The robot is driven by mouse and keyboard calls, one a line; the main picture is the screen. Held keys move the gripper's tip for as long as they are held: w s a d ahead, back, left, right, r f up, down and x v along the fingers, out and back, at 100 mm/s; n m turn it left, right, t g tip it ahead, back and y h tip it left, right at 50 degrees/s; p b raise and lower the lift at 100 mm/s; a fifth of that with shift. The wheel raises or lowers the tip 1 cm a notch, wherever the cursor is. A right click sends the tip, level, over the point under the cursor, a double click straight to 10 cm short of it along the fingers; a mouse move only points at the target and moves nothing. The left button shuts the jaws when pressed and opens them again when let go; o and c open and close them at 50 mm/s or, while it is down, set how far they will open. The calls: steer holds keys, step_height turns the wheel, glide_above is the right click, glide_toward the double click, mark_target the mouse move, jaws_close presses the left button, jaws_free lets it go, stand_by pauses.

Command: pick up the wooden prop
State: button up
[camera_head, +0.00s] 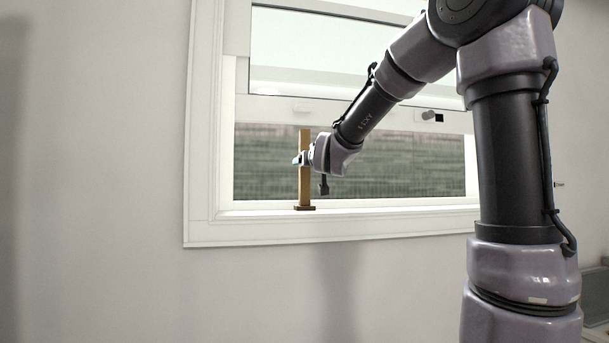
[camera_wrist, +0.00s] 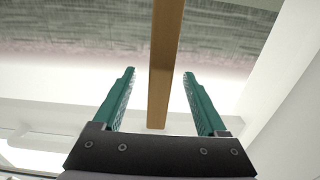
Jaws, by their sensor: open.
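The wooden prop (camera_head: 304,180) is a narrow upright brown stick with a small darker base on the window sill. Its top reaches the lower rail of the raised window sash. In the wrist view the prop (camera_wrist: 165,60) runs between the two green fingers of my gripper (camera_wrist: 161,88). A gap shows on each side of the prop, so the fingers are open and apart from it. In the head view my gripper (camera_head: 301,158) is at the prop's middle height, and my wrist hides a little of the area to its right.
The white window frame (camera_head: 205,130) surrounds the prop, with the sill (camera_head: 400,211) below and the sash rail (camera_head: 285,108) above. A small knob (camera_head: 428,115) sits on the rail to the right. The wall left of the window is bare.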

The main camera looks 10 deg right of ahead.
steer(key=w, duration=0.7)
steer(key=shift+a+r, duration=0.2)
jaws_close()
